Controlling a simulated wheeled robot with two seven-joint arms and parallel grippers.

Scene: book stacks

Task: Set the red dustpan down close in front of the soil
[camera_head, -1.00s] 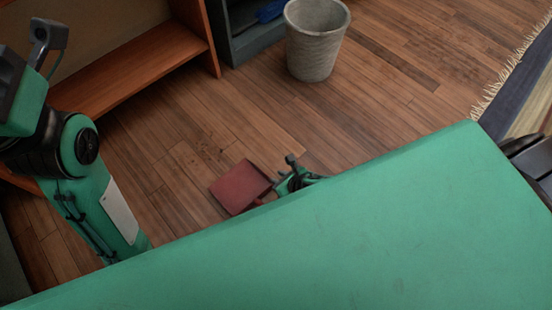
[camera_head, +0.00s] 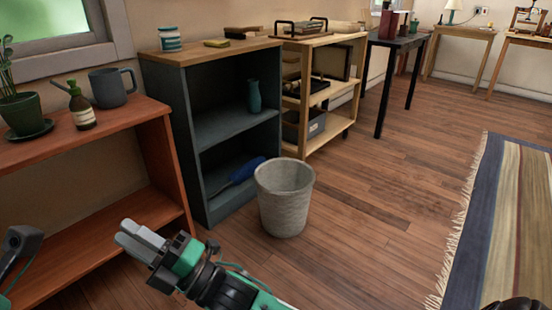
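My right gripper (camera_head: 126,235) is raised in front of the shelves at the lower left of the head view. Its two pale grey fingers lie close together, with nothing seen between them. The red dustpan and the soil are not in this view. A dark grey and green part of my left arm (camera_head: 20,245) shows at the left edge; the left gripper's fingers cannot be made out.
A wicker-textured bin (camera_head: 284,205) stands on the wooden floor before a grey shelf unit (camera_head: 160,130) holding a blue brush (camera_head: 240,172). A reddish wooden shelf (camera_head: 90,132) is at left. A striped rug (camera_head: 510,220) lies at right. The floor between bin and rug is clear.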

